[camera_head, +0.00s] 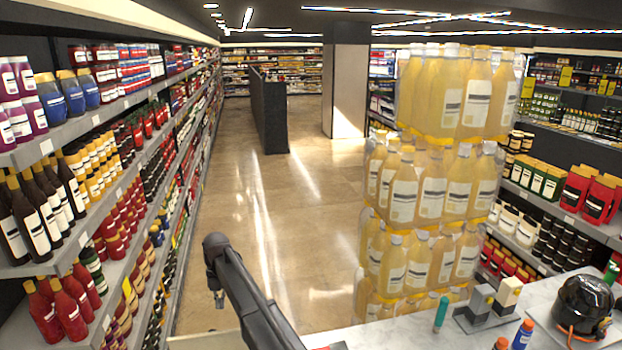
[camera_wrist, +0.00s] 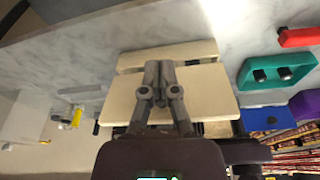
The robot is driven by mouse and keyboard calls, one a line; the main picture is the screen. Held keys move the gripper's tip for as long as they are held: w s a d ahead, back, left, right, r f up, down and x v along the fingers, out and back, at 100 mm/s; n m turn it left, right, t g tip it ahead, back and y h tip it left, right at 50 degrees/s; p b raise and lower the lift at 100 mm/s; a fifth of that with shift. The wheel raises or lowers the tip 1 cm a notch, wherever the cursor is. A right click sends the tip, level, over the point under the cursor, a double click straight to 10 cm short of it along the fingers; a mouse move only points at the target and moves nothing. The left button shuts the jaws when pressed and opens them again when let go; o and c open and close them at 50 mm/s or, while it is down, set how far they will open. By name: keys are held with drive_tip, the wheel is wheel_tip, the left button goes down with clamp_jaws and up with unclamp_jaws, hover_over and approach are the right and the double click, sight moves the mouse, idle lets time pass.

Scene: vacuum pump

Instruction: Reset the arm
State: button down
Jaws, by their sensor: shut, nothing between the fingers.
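My gripper (camera_wrist: 158,66) is in the wrist view, its two grey fingers closed together with nothing between them. It is in front of a cream, flat-panelled object (camera_wrist: 205,85) by a marble surface (camera_wrist: 90,50); I cannot tell whether it touches it. In the head view a dark link of my arm (camera_head: 245,295) rises from the bottom edge, its upper end over the aisle floor. The gripper itself does not show in the head view.
A marble counter (camera_head: 400,333) at lower right of the head view bears a black dome (camera_head: 583,303), a grey-and-cream fixture (camera_head: 490,303) and small bottles. Stacked yellow bottles (camera_head: 430,185) stand behind it. Full shelves (camera_head: 100,130) line the left; the aisle floor (camera_head: 270,200) is clear.

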drive_tip(key=s+d+m+t, duration=0.1)
drive_tip(key=s+d+m, duration=0.1)
drive_tip(key=d+m, duration=0.9)
drive_tip(key=s+d+m, duration=0.2)
drive_tip(key=d+m, duration=0.5)
drive_tip(key=d, duration=0.9)
drive_tip(key=s+d+m, duration=0.6)
drive_tip(key=d+m, duration=0.3)
drive_tip(key=d, duration=0.1)
drive_tip(key=s+d+m+t, duration=0.1)
drive_tip(key=s+d+m, duration=0.6)
drive_tip(key=d+m, duration=0.3)
drive_tip(key=shift+s+d+f+t, duration=0.15)
drive_tip(key=shift+d+f+t, duration=0.15)
drive_tip(key=shift+d, duration=0.25)
